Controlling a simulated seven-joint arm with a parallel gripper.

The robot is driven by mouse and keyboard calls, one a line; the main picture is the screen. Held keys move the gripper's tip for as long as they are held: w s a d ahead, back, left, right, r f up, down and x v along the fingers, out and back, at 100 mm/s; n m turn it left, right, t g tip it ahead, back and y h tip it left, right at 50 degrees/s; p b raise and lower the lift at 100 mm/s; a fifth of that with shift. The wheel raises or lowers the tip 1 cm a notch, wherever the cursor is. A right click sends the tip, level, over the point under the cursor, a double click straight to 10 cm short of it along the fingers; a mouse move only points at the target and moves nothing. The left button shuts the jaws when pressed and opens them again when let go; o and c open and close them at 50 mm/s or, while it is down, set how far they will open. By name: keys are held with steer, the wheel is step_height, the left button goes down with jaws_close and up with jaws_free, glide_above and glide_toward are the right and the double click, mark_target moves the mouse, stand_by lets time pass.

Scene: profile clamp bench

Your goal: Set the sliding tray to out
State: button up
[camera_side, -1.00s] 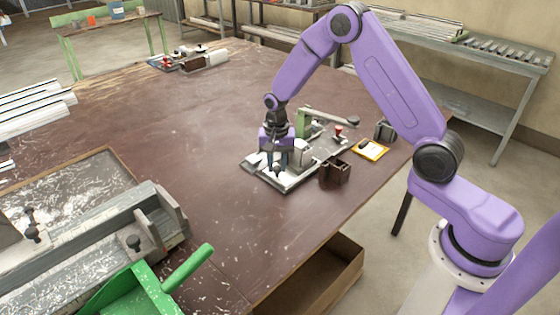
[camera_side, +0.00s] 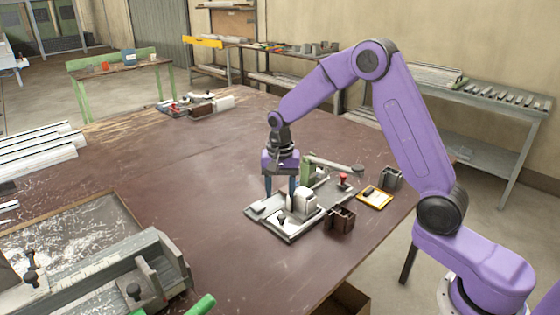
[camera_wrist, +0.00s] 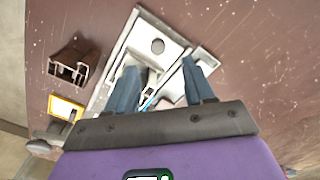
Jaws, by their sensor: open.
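The clamp fixture is a light grey metal base (camera_side: 262,207) on the brown bench. At its near end is a flat plate, apparently the sliding tray (camera_side: 291,232), with a small black knob (camera_side: 282,217) standing on it beside a pale block (camera_side: 304,201). In the wrist view the plate (camera_wrist: 143,36) lies beyond my fingertips, with a round grey spot on it. My gripper (camera_side: 281,188) is open and empty, pointing down above and behind the knob, apart from it. In the wrist view its two blue fingers (camera_wrist: 160,82) are spread, hiding part of the fixture.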

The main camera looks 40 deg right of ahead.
step_height(320, 180, up, 9)
steer(key=shift+r, duration=0.15)
steer(key=shift+s+a, duration=0.1)
steer(key=shift+a, duration=0.05)
steer(key=s+a+r+n, duration=0.1)
steer(key=s+a+n, duration=0.35)
steer(key=s, duration=0.35)
steer(key=s+a+n, duration=0.3)
steer(key=s+n, duration=0.3)
steer(key=s, duration=0.2)
steer(key=s+d+f+n, duration=0.1)
steer(key=s+d+n, duration=0.1)
steer(key=s+n, duration=0.3)
steer(key=s+d+f+n, duration=0.1)
steer(key=s+n, duration=0.5)
steer(key=s, duration=0.8)
steer(key=shift+d+f, duration=0.15)
steer(key=shift+d, duration=0.6)
